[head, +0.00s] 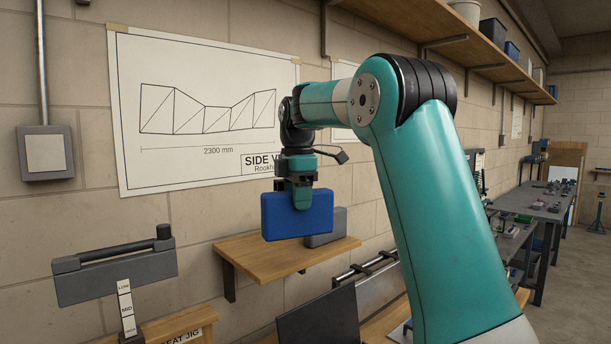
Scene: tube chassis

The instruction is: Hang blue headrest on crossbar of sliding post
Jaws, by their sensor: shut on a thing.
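The blue headrest (297,218) is a rounded block hanging upright below my gripper (302,198). My gripper is shut on its top edge and holds it in the air, in front of the wall and a wooden shelf. The sliding post (127,308) stands at the lower left, with a white scale marked LOW and MID; the lowest label is too small to read. Its dark crossbar (112,251) runs along the top of a grey plate (118,279), with a black cylinder at its right end. The headrest is to the right of the crossbar and apart from it. The post's base is partly cut off.
A wooden wall shelf (262,258) holds a grey block (325,228) behind the headrest. A seat jig board (178,329) is at the bottom left. A dark panel (318,322) stands low in the middle. A poster (205,105) hangs behind. Air between headrest and crossbar looks clear.

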